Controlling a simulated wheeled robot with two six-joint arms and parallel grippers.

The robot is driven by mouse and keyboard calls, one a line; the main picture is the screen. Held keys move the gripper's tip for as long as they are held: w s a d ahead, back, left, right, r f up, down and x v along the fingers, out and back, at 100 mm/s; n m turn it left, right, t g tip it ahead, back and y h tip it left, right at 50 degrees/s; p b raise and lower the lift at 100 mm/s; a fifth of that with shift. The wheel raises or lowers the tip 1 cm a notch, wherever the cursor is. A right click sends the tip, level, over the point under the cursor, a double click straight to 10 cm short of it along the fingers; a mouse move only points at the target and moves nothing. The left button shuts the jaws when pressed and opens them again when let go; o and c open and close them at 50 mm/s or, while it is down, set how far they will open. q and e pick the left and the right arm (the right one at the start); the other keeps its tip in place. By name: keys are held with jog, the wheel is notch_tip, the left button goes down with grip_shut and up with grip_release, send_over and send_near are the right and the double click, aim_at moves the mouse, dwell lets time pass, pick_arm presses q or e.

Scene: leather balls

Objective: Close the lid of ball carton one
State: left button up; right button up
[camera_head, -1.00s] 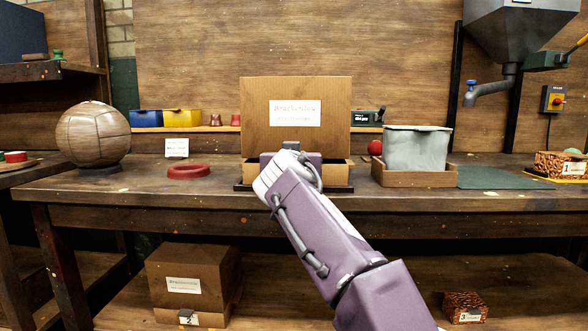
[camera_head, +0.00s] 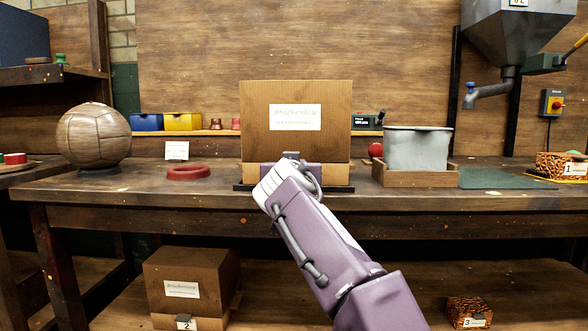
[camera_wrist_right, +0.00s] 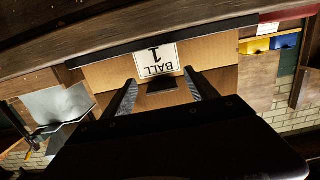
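Ball carton one (camera_head: 246,176) stands on the workbench in the middle of the head view, on a dark mat. Its tall brown lid (camera_head: 295,145), with a white printed label, sits down over the low base, with no clear gap in front. My right gripper (camera_head: 290,160) is at the carton's front and hides part of the base. In the right wrist view, its two fingers (camera_wrist_right: 160,94) are spread apart at the carton front (camera_wrist_right: 105,75), by a dark tab (camera_wrist_right: 161,85) and a "BALL 1" tag (camera_wrist_right: 157,58). My left gripper is out of view.
A leather ball (camera_head: 93,136) and red ring (camera_head: 188,173) stand left of the carton; a grey bin (camera_head: 417,149) in a wooden tray stands right. Carton two (camera_head: 190,285) is on the lower shelf. A hopper with a tap (camera_head: 487,94) hangs at right.

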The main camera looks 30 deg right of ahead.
jog(key=v, duration=0.9)
jog(key=shift+s+r, duration=0.1)
